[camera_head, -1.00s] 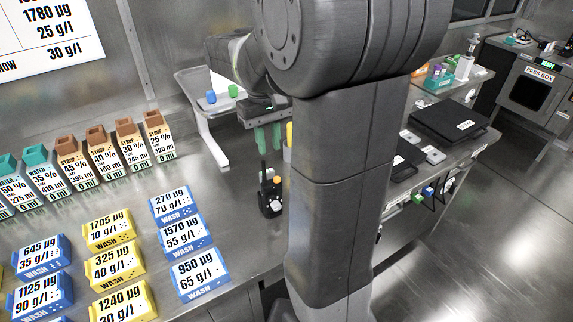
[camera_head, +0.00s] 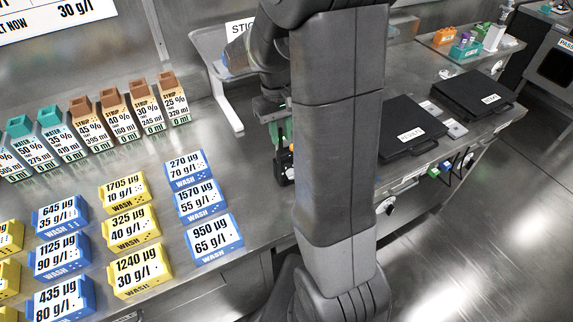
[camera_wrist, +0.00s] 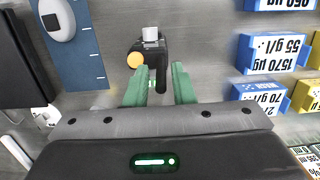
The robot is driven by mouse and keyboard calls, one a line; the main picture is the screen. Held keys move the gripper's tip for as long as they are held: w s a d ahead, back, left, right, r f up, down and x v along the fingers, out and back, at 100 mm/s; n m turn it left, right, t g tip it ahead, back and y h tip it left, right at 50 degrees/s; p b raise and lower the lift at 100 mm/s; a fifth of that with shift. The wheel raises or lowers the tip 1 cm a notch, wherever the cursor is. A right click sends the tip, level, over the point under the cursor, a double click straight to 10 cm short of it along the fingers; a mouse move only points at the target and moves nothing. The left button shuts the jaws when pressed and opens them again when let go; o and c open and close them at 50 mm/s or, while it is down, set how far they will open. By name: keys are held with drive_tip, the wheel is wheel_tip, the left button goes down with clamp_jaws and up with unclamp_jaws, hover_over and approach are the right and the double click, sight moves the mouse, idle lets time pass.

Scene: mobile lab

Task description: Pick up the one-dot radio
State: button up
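A black radio (camera_wrist: 151,52) with an orange knob and a white patch is on the metal counter, in the upper middle of the wrist view. In the head view the radio (camera_head: 286,164) is partly hidden by my arm. I cannot make out any dot mark on it. My gripper (camera_wrist: 160,84) has green fingers spread apart, with the radio just ahead of the fingertips and its thin antenna part reaching toward the gap. In the head view my gripper (camera_head: 276,131) hangs just above the radio. Nothing is held.
Blue wash boxes (camera_head: 201,203) and yellow wash boxes (camera_head: 128,228) stand on the counter at left. Syrup cartons (camera_head: 144,107) line the wall side. A blue strip (camera_wrist: 72,45) lies left of the radio in the wrist view. Black cases (camera_head: 412,128) lie at right.

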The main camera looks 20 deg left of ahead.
sight(282, 153)
wheel_tip(282, 153, down, 3)
drive_tip(key=shift+s+f, duration=0.1)
drive_tip(key=shift+c, duration=0.4)
clamp_jaws()
